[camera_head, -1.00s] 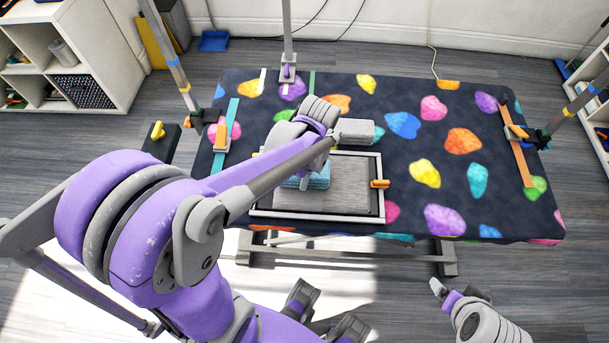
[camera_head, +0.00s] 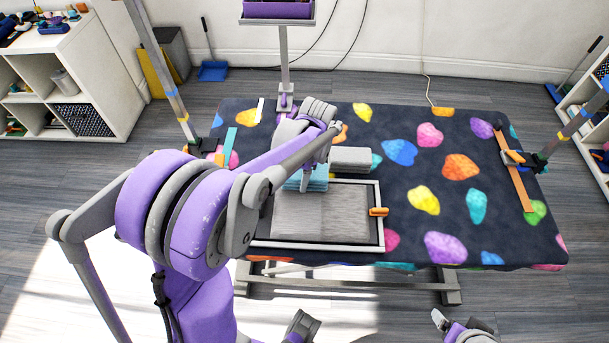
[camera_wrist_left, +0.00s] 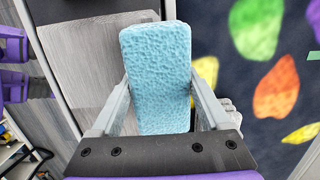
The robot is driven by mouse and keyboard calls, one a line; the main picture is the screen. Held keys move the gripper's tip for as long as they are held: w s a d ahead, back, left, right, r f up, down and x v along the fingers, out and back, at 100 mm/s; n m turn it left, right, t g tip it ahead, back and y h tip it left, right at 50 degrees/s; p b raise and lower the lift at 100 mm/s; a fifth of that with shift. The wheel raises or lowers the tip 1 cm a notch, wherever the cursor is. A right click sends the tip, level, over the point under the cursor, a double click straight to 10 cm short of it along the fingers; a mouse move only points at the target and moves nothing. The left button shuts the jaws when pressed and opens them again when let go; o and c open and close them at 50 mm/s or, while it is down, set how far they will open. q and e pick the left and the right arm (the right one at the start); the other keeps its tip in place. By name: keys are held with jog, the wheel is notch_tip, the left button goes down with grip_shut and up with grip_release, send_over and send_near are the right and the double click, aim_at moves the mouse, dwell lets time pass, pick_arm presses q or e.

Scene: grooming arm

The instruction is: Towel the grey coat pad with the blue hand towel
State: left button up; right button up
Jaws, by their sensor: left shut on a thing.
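The blue hand towel (camera_head: 306,184) is a folded, textured light-blue block. My left gripper (camera_wrist_left: 157,100) is shut on it, one finger on each side, as the left wrist view shows. In the head view it is at the far left edge of the grey coat pad (camera_head: 335,215), partly hidden by my left arm. I cannot tell whether the towel touches the pad. The pad lies flat in a light frame on the table; its streaked grey surface also shows in the left wrist view (camera_wrist_left: 95,65). My right gripper (camera_head: 440,320) is low at the right, its opening unclear.
A grey block (camera_head: 350,157) lies just beyond the pad. An orange clip (camera_head: 379,212) sits on the frame's right side. The dark table (camera_head: 390,180) with coloured blotches is clear on the right, up to an orange strap (camera_head: 515,175). Posts stand at the table's sides and back.

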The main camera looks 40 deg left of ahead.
aim_at(338, 237)
pick_arm(q)
jog(key=w+d, duration=0.1)
jog(key=d, duration=0.1)
jog(key=w+d, duration=0.2)
jog(key=d, duration=0.1)
jog(key=w+d, duration=0.2)
jog(key=d, duration=0.1)
jog(key=shift+d, duration=0.15)
jog(key=s+d, duration=0.1)
jog(key=s, duration=0.1)
jog(key=s+d, duration=0.3)
jog(key=s, duration=0.2)
jog(key=shift+d, duration=0.15)
jog(key=s+d, duration=0.1)
jog(key=s, duration=0.1)
jog(key=s+d, duration=0.1)
jog(key=s, duration=0.1)
jog(key=s+d, duration=0.2)
jog(key=s, duration=0.1)
jog(key=shift+d, duration=0.1)
dwell(0.6)
jog(key=shift+w, duration=0.15)
